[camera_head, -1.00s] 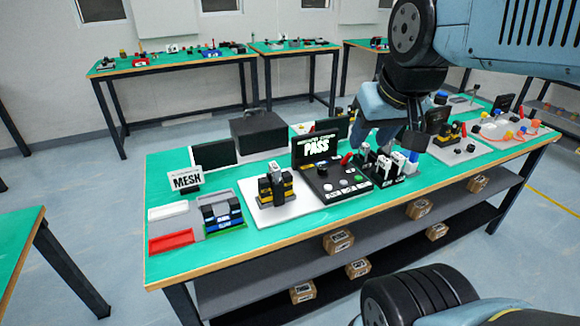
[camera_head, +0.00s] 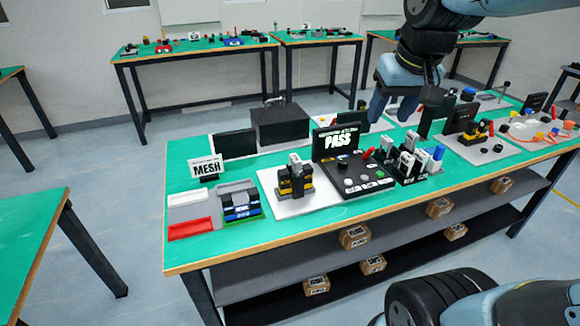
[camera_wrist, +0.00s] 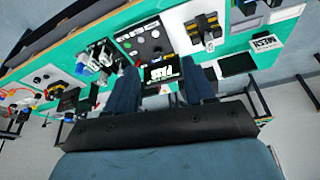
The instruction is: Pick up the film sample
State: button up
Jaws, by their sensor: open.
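No piece is clearly recognisable as the film sample. A black rack (camera_head: 408,180) on the green bench holds several small upright white, black and blue pieces (camera_head: 405,161), too small to identify; the rack also shows in the wrist view (camera_wrist: 98,56). My gripper (camera_head: 392,108) is open above and behind the rack, apart from it. In the wrist view its two dark blue fingers (camera_wrist: 161,88) stand wide apart, with the "PASS" screen seen between them and nothing held.
The "PASS" screen (camera_head: 337,141) and a black button panel (camera_head: 355,183) stand left of the rack. Further left are a yellow-black device (camera_head: 295,180), a grey tray with a red bin (camera_head: 191,229) and a "MESH" sign (camera_head: 207,168). Orange and white parts (camera_head: 535,128) crowd the right end.

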jog(key=w+a+f+n+g, duration=0.1)
jog(key=w+a+f+g, duration=0.15)
jog(key=w+a, duration=0.6)
jog(key=n+g, duration=0.1)
jog(key=g, duration=0.1)
send_over(295, 158)
notch_tip(295, 158, down, 8)
notch_tip(295, 158, down, 14)
jog(key=shift+s+r, duration=0.1)
jog(key=shift+r, duration=0.05)
jog(key=shift+c, duration=0.3)
grip_shut()
